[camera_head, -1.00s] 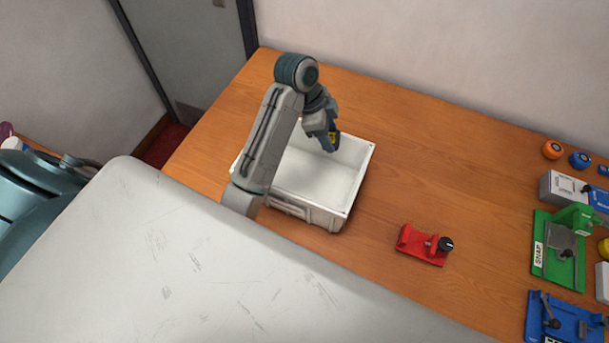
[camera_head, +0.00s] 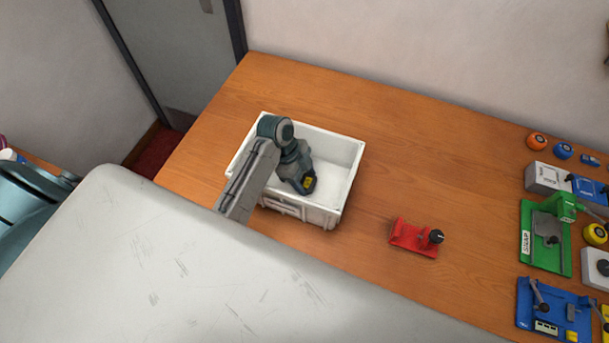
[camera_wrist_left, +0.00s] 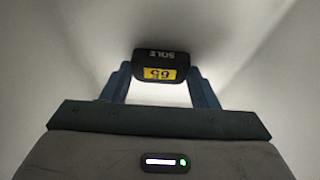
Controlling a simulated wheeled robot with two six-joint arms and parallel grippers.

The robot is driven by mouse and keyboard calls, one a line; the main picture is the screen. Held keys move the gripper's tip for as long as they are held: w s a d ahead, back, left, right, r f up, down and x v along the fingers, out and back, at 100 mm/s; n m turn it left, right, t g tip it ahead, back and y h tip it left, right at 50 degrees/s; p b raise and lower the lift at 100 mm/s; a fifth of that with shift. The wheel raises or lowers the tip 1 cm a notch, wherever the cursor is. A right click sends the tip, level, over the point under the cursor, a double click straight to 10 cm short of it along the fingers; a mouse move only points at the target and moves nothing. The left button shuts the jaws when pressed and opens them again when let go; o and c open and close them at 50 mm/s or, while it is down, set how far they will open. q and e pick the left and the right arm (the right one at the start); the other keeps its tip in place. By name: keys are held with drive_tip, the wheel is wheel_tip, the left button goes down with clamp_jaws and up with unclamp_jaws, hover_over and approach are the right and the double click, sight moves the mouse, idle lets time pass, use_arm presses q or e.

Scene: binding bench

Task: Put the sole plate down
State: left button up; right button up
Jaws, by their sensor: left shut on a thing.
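The sole plate (camera_wrist_left: 160,65) is a small dark block with the word SOLE and a yellow label reading 65. It sits between the two fingers of my left gripper (camera_wrist_left: 160,88), which is shut on it. Pale bin surfaces surround the plate in the wrist view. I cannot tell whether the plate touches the bin floor. My right gripper is not in view.
A red fixture with a black knob (camera_head: 414,238) stands right of the bin. Green (camera_head: 540,237) and blue (camera_head: 552,310) fixtures, grey boxes and small orange and blue round pieces line the right side.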

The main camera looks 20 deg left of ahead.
use_arm(q)
drive_tip(key=shift+f, duration=0.3)
drive_tip(key=shift+w, duration=0.1)
drive_tip(key=o, duration=1)
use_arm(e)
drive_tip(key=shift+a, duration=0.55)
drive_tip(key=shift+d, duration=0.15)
use_arm(q)
drive_tip(key=shift+a+r, duration=0.1)
drive_tip(key=shift+r, duration=0.15)
drive_tip(key=b+v, duration=0.3)
drive_tip(key=v, duration=0.8)
drive_tip(key=shift+r+b, duration=0.3)
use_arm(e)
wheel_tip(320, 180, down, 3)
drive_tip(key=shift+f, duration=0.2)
